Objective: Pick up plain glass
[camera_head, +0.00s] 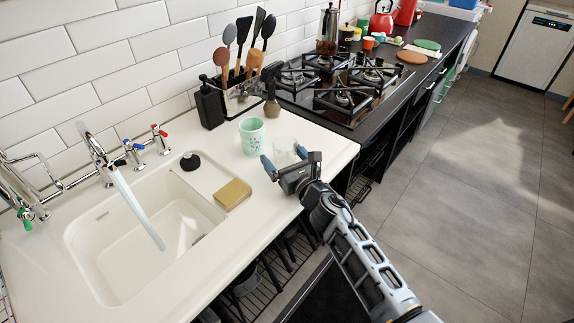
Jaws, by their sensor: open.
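The plain glass (284,146) is a clear, faint tumbler standing upright on the white counter, just right of a green patterned cup. My gripper (284,160) is open in front of the glass, with its two blue fingertips pointing toward the back of the counter. One fingertip is to the left of the glass's base and the other is to its right. I cannot tell whether the fingers touch the glass. The lower part of the glass is partly hidden by my gripper.
The green patterned cup (252,136) stands close to the left of the glass. A yellow sponge (233,195) lies beside the sink (130,255). A utensil holder (238,100) and dark bottle (209,105) stand behind. The gas hob (340,85) is to the back right.

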